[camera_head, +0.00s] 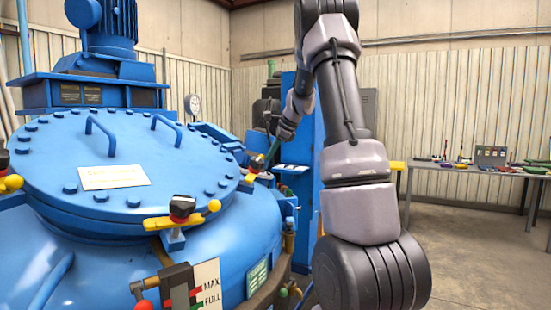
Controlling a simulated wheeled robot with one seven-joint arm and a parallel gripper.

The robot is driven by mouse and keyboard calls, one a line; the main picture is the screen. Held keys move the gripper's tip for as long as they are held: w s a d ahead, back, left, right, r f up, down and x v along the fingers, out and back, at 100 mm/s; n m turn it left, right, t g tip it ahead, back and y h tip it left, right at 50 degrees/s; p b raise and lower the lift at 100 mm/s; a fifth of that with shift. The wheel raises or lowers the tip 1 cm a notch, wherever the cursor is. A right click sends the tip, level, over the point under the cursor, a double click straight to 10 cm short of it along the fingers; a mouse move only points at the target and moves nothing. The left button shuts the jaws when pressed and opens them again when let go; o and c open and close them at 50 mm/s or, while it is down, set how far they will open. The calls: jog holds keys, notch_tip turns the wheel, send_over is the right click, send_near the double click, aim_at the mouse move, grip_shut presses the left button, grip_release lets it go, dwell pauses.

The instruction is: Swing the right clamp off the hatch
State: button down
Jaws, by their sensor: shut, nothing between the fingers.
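The round blue hatch (130,160) lies on the blue vessel, with bolts around its rim and two bar handles on top. The right clamp (251,177) is at the hatch's right edge, small and partly hidden, with a yellow end and a red part showing. My gripper (270,152) is beside this clamp, at the end of my arm, which reaches over from the right. It is shut with nothing between its fingers. Its fingertips are too small to tell whether they touch the clamp. A front clamp (181,212) with a yellow bar and dark knob sits at the near rim.
Another clamp (9,181) shows at the left edge. A blue motor housing (105,35) rises behind the hatch. A level plate marked MAX and FULL (206,285) stands in front. A grey bench (470,172) holds small items at the right. The floor there is clear.

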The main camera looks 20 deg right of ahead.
jog(key=shift+w+a+r+n, duration=0.25)
jog(key=shift+w+a+n, duration=0.15)
jog(key=shift+a+n, duration=0.15)
jog(key=shift+w+a+r+n, duration=0.25)
jog(key=shift+w+a+n, duration=0.1)
jog(key=shift+a+n, duration=0.15)
jog(key=shift+y, duration=0.3)
jog(key=s+d+r, duration=0.5)
jog(key=d+r, duration=0.2)
jog(key=r, duration=0.1)
jog(key=shift+d, duration=0.2)
